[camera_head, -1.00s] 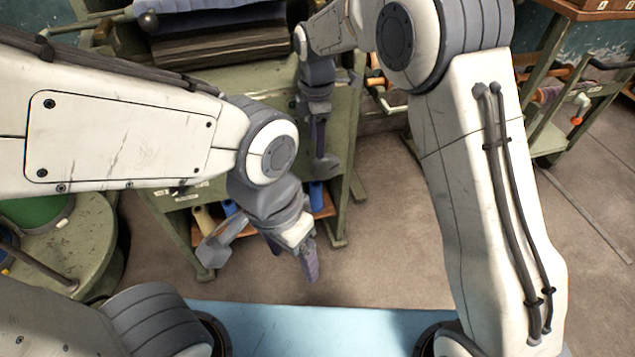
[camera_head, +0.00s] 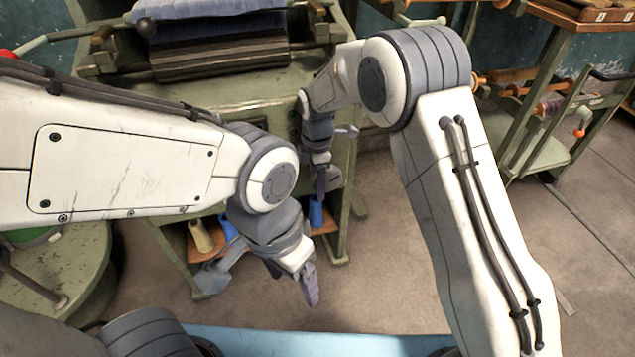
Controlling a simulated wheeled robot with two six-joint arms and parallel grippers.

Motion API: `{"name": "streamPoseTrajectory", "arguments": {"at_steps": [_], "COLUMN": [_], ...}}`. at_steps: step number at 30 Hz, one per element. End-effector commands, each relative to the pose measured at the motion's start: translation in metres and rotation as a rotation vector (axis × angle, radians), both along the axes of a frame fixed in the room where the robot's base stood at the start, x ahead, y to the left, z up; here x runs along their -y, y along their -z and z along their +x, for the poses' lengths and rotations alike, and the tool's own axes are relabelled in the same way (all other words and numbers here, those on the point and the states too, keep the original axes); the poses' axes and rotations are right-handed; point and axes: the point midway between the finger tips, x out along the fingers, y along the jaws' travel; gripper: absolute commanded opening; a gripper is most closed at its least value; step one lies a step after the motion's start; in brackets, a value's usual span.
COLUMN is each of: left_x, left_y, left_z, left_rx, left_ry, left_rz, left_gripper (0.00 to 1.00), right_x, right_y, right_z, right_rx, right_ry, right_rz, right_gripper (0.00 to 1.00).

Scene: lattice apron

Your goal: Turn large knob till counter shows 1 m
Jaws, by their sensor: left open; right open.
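The green machine (camera_head: 240,92) stands ahead, with a dark roller (camera_head: 220,62) and blue cloth (camera_head: 215,25) on top. I cannot make out the large knob or the counter for certain; my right forearm and gripper cover part of the machine's front right. My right gripper (camera_head: 335,160) is open and points down in front of that side. I cannot tell whether it touches the machine. My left gripper (camera_head: 258,287) is open and empty, lower and nearer, in front of the machine's lower shelf.
Yellow and blue spools (camera_head: 201,236) stand on the machine's lower shelf. A round green stand (camera_head: 50,275) is at left. A green cart (camera_head: 545,135) with spools is at right. The floor (camera_head: 390,270) between my arms is clear.

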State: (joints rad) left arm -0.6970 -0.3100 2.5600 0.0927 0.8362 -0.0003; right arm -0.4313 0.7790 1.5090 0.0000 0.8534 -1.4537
Motion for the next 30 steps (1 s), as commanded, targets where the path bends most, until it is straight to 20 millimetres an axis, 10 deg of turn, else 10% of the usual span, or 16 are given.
{"name": "streamPoseTrajectory", "arguments": {"at_steps": [3,8,30], "left_x": [0.0,0.0,0.0], "left_y": [-0.0001,-0.0001,-0.0035], "left_z": [0.0,0.0,0.0], "left_rx": [0.0,0.0,0.0], "left_ry": [0.0,0.0,0.0], "left_rz": [0.0,0.0,0.0], "left_gripper": [0.76,0.76,0.76], "right_x": [-0.0001,-0.0001,0.0016], "right_y": [-0.0002,-0.0004,-0.0057], "right_z": [-0.0001,-0.0001,0.0008], "right_rx": [0.0,0.0,-0.094], "right_ry": [0.0,0.0,0.006], "right_rz": [0.0,0.0,0.285], "right_gripper": [0.56,0.0,0.0]}}
